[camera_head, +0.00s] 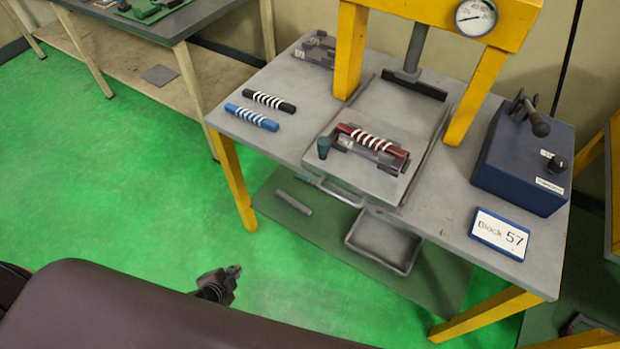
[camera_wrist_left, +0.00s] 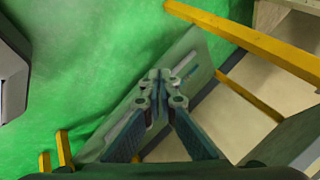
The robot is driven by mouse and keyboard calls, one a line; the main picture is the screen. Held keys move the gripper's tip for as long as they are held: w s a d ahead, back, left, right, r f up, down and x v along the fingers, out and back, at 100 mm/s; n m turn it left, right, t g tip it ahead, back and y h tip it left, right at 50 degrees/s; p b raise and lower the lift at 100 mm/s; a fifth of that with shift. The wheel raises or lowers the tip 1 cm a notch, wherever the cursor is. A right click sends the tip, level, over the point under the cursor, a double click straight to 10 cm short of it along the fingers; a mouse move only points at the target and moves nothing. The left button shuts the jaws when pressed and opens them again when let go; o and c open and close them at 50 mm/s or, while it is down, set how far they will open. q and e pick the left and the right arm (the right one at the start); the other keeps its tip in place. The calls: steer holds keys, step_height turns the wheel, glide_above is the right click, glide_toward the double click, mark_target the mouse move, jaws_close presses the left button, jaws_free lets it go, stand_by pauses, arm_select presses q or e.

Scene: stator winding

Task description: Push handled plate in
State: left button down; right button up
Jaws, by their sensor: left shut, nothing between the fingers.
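The handled plate (camera_head: 375,185) is a grey sliding plate on the press table, pulled toward the front edge. Its handle (camera_head: 338,190) sticks out past the table front. A dark red coil with white windings (camera_head: 372,140) sits in a grey fixture on the plate, with a teal knob (camera_head: 323,147) at the left. My left gripper (camera_head: 235,270) is low over the green floor, in front of the table and apart from the plate. In the left wrist view its fingers (camera_wrist_left: 158,80) are closed together with nothing between them. My right gripper is not in view.
The yellow press frame (camera_head: 348,50) with a gauge (camera_head: 476,17) stands behind the plate. A black coil (camera_head: 269,101) and a blue coil (camera_head: 251,117) lie on the left. A blue control box (camera_head: 525,155) and a sign (camera_head: 499,233) are on the right. A grey tray (camera_head: 384,241) sits below.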

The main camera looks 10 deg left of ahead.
arm_select(q)
steer(key=w+d+r+m+t+h+b, duration=0.1)
steer(key=w+d+r+m+t, duration=0.25)
steer(key=w+r, duration=0.5)
steer(key=m+t+h+b, duration=0.1)
steer(key=m+t+h, duration=0.25)
steer(key=m, duration=0.35)
glide_toward(315, 169)
steer(key=shift+g+h, duration=0.25)
steer(key=shift+g, duration=0.25)
steer(key=p+x, duration=0.1)
steer(key=x, duration=0.3)
steer(key=p+x, duration=0.1)
steer(key=x, duration=0.1)
steer(key=shift+w+a+r+p, duration=0.2)
steer(key=shift+w+p, duration=0.1)
steer(key=shift+p, duration=0.05)
steer(key=shift+w, duration=0.15)
steer(key=shift+d, duration=0.1)
